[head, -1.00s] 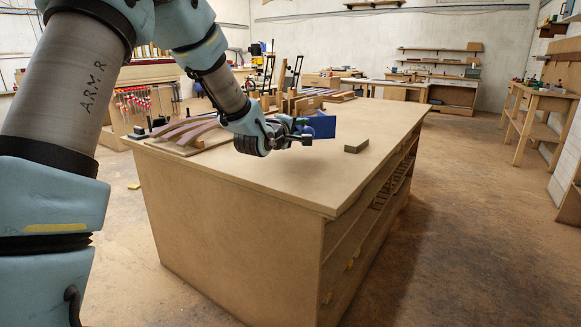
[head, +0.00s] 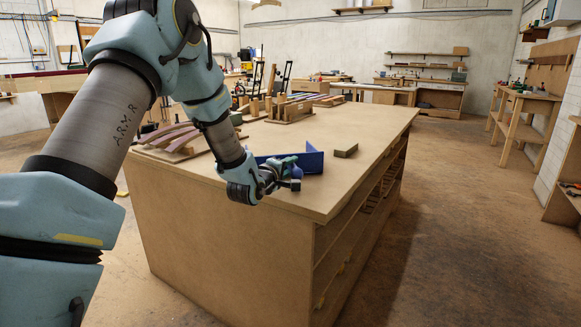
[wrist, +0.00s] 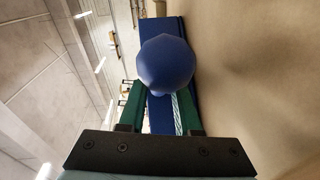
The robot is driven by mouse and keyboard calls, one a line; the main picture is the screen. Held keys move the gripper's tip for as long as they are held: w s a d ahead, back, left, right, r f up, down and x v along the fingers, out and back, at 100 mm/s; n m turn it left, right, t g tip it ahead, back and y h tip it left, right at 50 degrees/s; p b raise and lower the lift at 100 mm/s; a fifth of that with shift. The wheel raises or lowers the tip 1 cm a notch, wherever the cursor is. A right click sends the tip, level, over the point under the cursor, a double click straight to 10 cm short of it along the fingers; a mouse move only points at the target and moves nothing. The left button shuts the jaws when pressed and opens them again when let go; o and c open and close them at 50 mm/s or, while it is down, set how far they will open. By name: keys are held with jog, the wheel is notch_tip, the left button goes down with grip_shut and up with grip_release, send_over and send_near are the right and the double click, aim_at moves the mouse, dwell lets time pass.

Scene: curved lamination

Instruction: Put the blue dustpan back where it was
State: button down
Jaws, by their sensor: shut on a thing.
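The blue dustpan (head: 312,160) is at the near part of the workbench top, at or just above its surface; I cannot tell whether it touches. My gripper (head: 284,178) is at its handle side, near the bench's front edge. In the wrist view the rounded blue handle end (wrist: 166,62) sits between my gripper's green fingers (wrist: 160,108), which are shut on it. Behind the handle, the dustpan's flat blue part (wrist: 158,116) shows in part; the handle hides the rest.
The workbench (head: 262,252) has a small block (head: 345,150) just right of the dustpan. Curved laminated strips (head: 175,138) lie on a board to the left, and wooden forms (head: 285,108) stand farther back.

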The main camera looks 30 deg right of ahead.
jog(key=shift+f, duration=0.15)
jog(key=c, duration=0.6)
grip_release()
